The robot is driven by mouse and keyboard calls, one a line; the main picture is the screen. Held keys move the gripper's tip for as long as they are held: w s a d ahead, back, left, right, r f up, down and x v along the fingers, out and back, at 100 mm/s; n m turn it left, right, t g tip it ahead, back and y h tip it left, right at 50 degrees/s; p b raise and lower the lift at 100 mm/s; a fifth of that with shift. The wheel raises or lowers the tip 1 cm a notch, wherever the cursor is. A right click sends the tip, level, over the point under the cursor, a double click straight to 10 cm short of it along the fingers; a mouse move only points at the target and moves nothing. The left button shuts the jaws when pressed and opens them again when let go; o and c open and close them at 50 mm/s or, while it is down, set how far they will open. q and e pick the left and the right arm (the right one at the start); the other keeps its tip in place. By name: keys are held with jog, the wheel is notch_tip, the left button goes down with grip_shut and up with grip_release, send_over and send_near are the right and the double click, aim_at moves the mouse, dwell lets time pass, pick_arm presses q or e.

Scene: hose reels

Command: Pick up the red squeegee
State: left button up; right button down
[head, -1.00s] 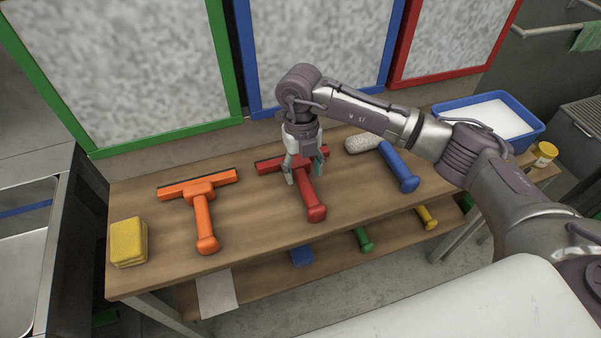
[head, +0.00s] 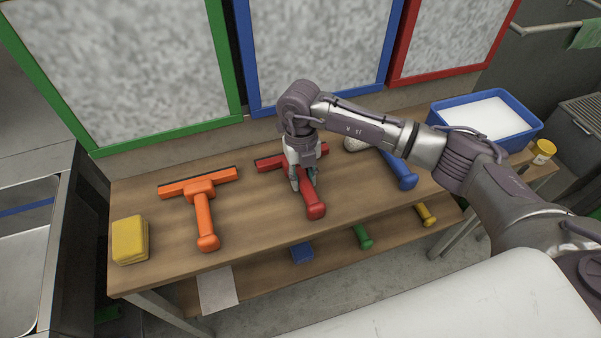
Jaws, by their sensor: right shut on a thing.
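The red squeegee (head: 315,208) lies on the wooden table (head: 255,227), its head toward the back and its handle toward the front. My right gripper (head: 304,187) points down over it and is shut on its handle, just in front of the head. The gripper hides part of the head and upper handle. The squeegee still appears to rest on the tabletop. My left gripper is not in view.
An orange squeegee (head: 206,225) and yellow sponges (head: 129,240) lie to the left. A blue-handled roller (head: 402,172) lies to the right, partly behind my arm. A blue tub (head: 536,138) and yellow jar (head: 543,151) stand at the right end. Framed panels (head: 130,60) rise behind.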

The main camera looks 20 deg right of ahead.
aim_at(304, 178)
jog(key=shift+r, duration=0.1)
jog(key=shift+r, duration=0.6)
notch_tip(304, 178, up, 3)
jog(key=shift+w+f+b, duration=0.1)
jog(key=shift+b, duration=0.45)
jog(key=s+r+b, duration=0.1)
jog(key=s+r, duration=0.5)
jog(key=s, duration=0.6)
jog(key=shift+a+r, duration=0.2)
jog(key=shift+r, duration=0.2)
jog(key=c, duration=1.6)
grip_release()
jog(key=shift+w, duration=0.1)
grip_shut()
